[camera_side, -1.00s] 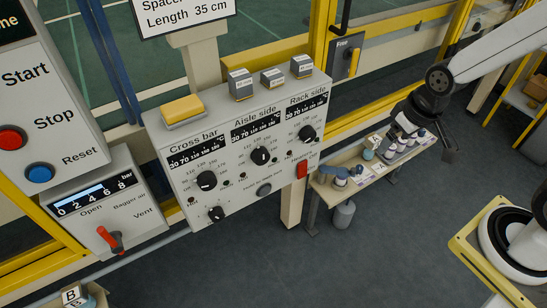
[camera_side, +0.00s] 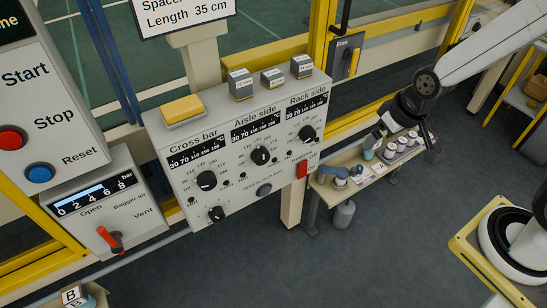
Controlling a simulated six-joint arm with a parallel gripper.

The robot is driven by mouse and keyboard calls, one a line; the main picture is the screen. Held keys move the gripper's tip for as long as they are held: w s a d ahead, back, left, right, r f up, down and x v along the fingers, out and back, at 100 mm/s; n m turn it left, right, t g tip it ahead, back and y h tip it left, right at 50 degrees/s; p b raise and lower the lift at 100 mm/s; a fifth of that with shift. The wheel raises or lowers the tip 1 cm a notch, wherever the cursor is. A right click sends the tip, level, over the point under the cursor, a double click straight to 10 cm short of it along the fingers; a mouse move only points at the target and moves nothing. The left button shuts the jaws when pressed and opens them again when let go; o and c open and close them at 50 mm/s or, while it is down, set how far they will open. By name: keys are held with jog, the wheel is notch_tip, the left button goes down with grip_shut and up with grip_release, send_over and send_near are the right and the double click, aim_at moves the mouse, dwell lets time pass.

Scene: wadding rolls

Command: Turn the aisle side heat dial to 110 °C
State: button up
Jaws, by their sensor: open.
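The aisle side heat dial (camera_side: 260,155) is a black round knob in the middle column of the grey control box (camera_side: 235,185), under the label "Aisle side" and a black scale strip (camera_side: 257,127). A ring of small printed numbers surrounds it; its exact setting is too small to read. The cross bar dial (camera_side: 206,180) is to its left and the rack side dial (camera_side: 306,133) to its right. My gripper (camera_side: 380,132) is right of the box, apart from all dials, above the small bench. Its fingers are open; nothing shows between them.
A red switch (camera_side: 302,169) sits at the box's lower right, with a smaller dial (camera_side: 216,213) at lower left. A yellow block (camera_side: 182,109) and several small grey blocks stand on top. A bench (camera_side: 352,186) with cups is below my gripper.

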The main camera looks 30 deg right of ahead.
jog(key=w+a+f+t, duration=0.4)
jog(key=w+a, duration=0.2)
jog(key=w, duration=0.3)
jog(key=t, duration=1)
send_near(264, 160)
jog(key=shift+w+a+f, duration=0.1)
jog(key=shift+w+f, duration=0.05)
jog(key=shift+w, duration=1)
jog(key=shift+w, duration=0.15)
jog(key=shift+w, duration=3.8)
jog(key=c, duration=1.2)
